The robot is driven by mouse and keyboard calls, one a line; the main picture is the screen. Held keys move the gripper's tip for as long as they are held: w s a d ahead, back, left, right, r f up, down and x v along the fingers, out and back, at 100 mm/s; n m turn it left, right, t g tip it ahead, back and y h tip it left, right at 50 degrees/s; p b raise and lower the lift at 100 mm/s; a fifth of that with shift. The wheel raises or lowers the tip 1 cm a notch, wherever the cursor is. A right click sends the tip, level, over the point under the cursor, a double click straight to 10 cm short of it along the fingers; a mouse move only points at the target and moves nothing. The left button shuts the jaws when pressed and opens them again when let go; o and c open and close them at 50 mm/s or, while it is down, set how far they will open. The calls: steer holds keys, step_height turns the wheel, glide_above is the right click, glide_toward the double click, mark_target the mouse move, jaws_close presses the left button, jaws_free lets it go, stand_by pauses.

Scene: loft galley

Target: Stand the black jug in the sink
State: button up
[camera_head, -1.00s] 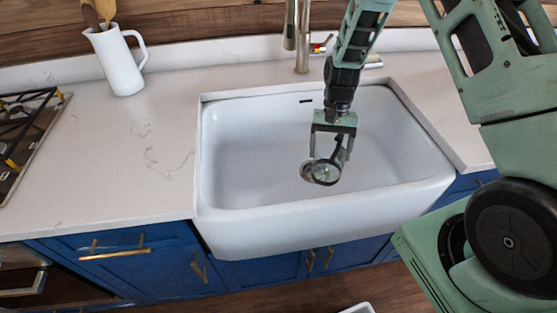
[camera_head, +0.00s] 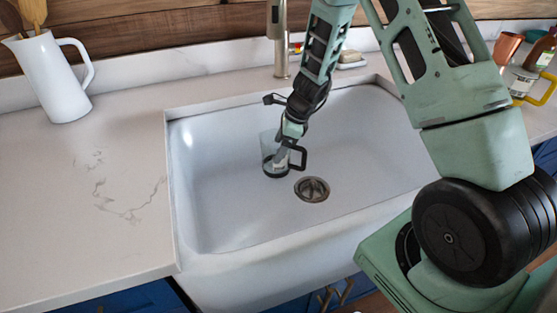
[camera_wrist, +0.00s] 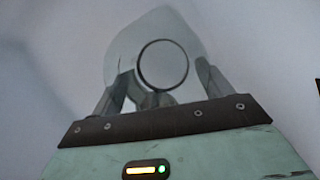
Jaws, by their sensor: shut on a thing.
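The jug (camera_head: 268,147) has a clear glass-like body with a black base and black handle. It looks upright inside the white sink (camera_head: 225,215), left of and a little behind the drain. My gripper (camera_head: 284,153) is shut on it and comes down from above. I cannot tell whether the base touches the sink floor. In the wrist view, the glass jug (camera_wrist: 185,28) with a dark ring stands between the fingers of my gripper (camera_wrist: 158,95); the sink surface behind it is blurred.
The metal drain (camera_head: 312,189) is in the sink floor. A tap (camera_head: 278,40) rises behind the sink. A white pitcher (camera_head: 52,75) holding utensils stands on the left counter. Bottles and a copper cup (camera_head: 507,47) stand at the right.

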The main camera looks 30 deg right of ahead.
steer(key=shift+f+b, duration=0.35)
steer(key=shift+f, duration=1.7)
steer(key=o, duration=1)
steer(key=shift+f, duration=0.15)
